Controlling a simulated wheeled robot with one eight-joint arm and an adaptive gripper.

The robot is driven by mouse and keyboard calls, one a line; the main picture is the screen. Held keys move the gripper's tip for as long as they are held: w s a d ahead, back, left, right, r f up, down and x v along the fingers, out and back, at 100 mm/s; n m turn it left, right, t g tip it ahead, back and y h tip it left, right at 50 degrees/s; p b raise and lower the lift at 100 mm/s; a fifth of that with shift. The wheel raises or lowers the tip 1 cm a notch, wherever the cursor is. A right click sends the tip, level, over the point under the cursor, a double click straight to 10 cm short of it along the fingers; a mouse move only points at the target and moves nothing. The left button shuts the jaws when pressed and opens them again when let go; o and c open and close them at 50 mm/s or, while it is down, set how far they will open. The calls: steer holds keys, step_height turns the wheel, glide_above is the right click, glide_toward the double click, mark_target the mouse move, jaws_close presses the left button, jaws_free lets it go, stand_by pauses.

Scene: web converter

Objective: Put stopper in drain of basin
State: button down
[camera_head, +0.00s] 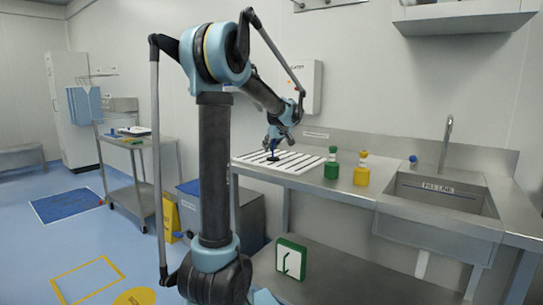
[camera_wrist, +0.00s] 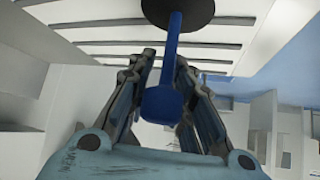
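The stopper has a blue stem with a blue knob (camera_wrist: 163,104) and a dark round disc (camera_wrist: 200,8). In the head view its disc (camera_head: 272,158) is low over the slatted white rack, with the blue stem upright above it; I cannot tell whether it touches. My gripper (camera_head: 275,138) points down over it. In the wrist view the fingers of my gripper (camera_wrist: 166,62) stand close on both sides of the stem, but firm contact on both sides is not clear. The basin (camera_head: 438,193) is at the right of the steel counter; its drain is hidden.
A green bottle (camera_head: 332,164) and a yellow bottle (camera_head: 362,168) stand between the rack (camera_head: 302,166) and basin. A small blue-topped item (camera_head: 412,160) is beside the basin. The tap (camera_head: 446,135) rises behind it. A shelf (camera_head: 465,20) hangs above.

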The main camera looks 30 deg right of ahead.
stand_by(0.4)
step_height(320, 180, up, 10)
stand_by(0.6)
steer(key=shift+a, duration=0.1)
